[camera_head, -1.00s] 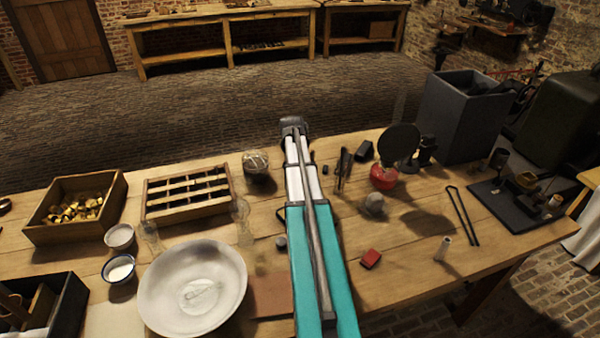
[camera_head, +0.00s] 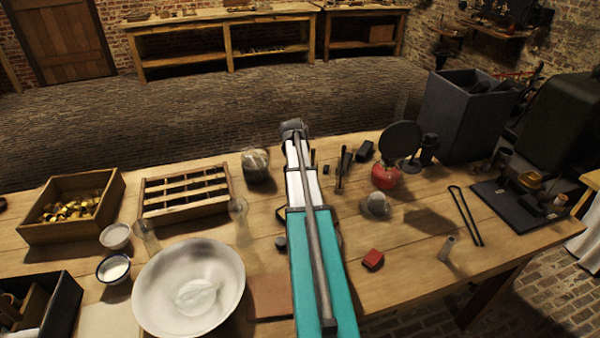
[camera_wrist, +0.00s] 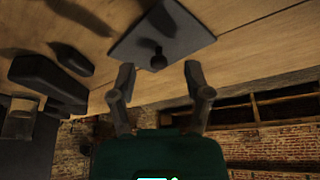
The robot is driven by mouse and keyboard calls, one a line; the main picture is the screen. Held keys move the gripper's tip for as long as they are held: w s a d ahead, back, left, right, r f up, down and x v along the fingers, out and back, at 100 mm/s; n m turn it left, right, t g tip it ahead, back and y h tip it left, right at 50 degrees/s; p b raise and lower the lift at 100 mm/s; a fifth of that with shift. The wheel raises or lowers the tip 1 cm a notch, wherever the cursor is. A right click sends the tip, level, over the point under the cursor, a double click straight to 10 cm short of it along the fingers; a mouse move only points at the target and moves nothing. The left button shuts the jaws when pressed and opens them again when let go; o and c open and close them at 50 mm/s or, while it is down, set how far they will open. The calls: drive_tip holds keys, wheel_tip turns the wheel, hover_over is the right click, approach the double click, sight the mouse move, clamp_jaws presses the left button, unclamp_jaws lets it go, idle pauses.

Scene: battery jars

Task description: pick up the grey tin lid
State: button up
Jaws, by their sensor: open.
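A flat grey square lid with a dark knob in its middle (camera_wrist: 182,22) lies on the wooden table in the wrist view. I take it for the grey tin lid. In the head view I cannot pick it out; my arm seems to cover that spot. My gripper (camera_wrist: 160,74) is open and empty, its two fingers spread below the lid in the wrist picture, with the knob lined up between them. I cannot tell the height gap. In the head view only the arm's far end (camera_head: 293,128) shows, near the table's back edge.
A slotted wooden rack (camera_head: 185,191) and a jar (camera_head: 256,165) stand left of my arm. A white bowl (camera_head: 190,287) is nearer. Right are a red round object (camera_head: 385,177), a black block (camera_head: 364,151) and a tall grey bin (camera_head: 460,110).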

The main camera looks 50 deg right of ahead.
drive_tip(key=shift+b+x, duration=0.8)
drive_tip(key=shift+x, duration=0.35)
clamp_jaws()
